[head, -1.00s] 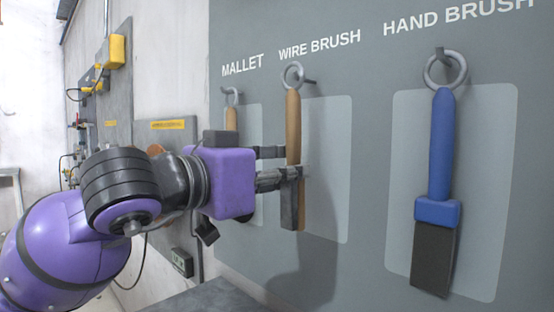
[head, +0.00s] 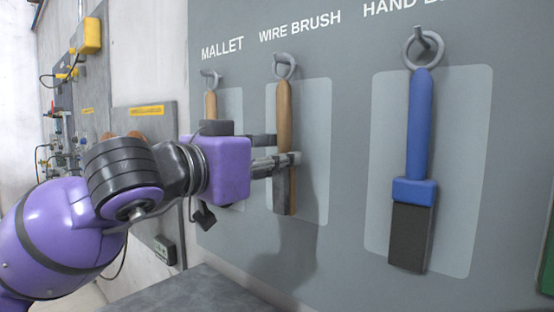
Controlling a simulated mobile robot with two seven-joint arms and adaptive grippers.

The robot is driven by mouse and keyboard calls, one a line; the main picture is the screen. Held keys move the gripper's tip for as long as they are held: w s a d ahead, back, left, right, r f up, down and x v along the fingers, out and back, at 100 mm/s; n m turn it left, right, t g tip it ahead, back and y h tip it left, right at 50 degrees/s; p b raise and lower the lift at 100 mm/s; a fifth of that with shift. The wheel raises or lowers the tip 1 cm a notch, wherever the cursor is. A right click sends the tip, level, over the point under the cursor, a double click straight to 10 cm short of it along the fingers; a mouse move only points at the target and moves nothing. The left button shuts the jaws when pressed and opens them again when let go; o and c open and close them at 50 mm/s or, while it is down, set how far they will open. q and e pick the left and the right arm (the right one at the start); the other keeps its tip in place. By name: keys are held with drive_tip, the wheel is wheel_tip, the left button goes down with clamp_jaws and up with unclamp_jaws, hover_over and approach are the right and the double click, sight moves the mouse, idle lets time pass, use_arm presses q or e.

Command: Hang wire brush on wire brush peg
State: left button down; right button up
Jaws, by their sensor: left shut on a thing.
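The wire brush (head: 284,112) has a wooden handle, a metal ring at its top and a dark lower part. It is upright under the "WIRE BRUSH" label, in front of its light panel. The wire brush peg (head: 292,67) shows at the brush's ring (head: 284,65), and the ring appears to be around it. My left gripper (head: 284,162) comes from the left and is shut on the lower part of the wire brush. The finger on the near side partly covers the brush. My right gripper is not in view.
A blue hand brush (head: 419,130) hangs by its ring to the right. A mallet (head: 210,105) hangs to the left, its lower part hidden behind my gripper. A grey surface (head: 185,292) lies below the board (head: 345,250).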

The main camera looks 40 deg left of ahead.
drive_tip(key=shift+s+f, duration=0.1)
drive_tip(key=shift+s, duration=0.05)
use_arm(q)
drive_tip(key=c, duration=1.4)
unclamp_jaws()
drive_tip(key=shift+o, duration=0.2)
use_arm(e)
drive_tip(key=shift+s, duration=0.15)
